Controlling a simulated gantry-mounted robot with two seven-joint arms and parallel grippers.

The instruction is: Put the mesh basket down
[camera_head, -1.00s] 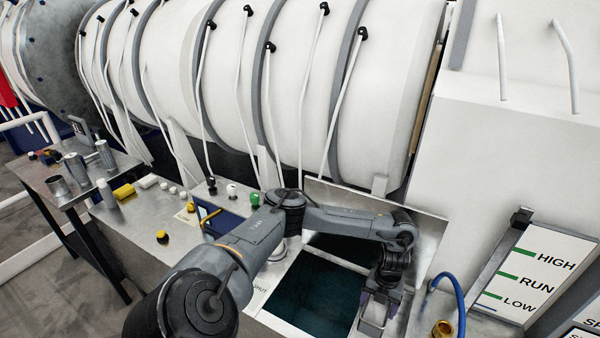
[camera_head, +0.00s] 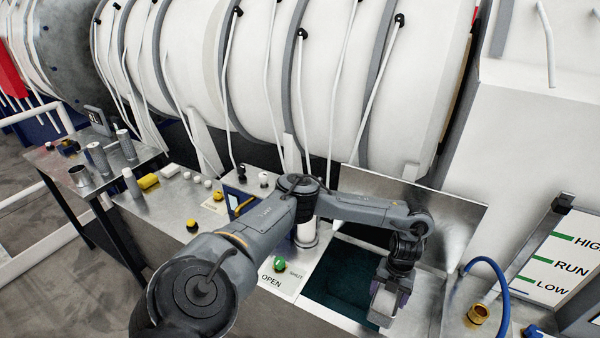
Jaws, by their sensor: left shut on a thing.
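My left gripper (camera_head: 383,314) points down at the right edge of the dark square opening (camera_head: 340,275) in the metal bench. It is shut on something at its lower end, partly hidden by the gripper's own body. I cannot make out the mesh basket's shape clearly; what shows below the wrist is a small grey form. Whether the held thing touches the bench cannot be told. My right gripper is not in view.
A raised metal lid (camera_head: 410,205) stands behind the opening. A green knob (camera_head: 280,264) on an OPEN/SHUT plate is at its left. A blue hose (camera_head: 503,276) and brass fitting (camera_head: 478,314) are at the right. A side table (camera_head: 60,160) holds metal cylinders.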

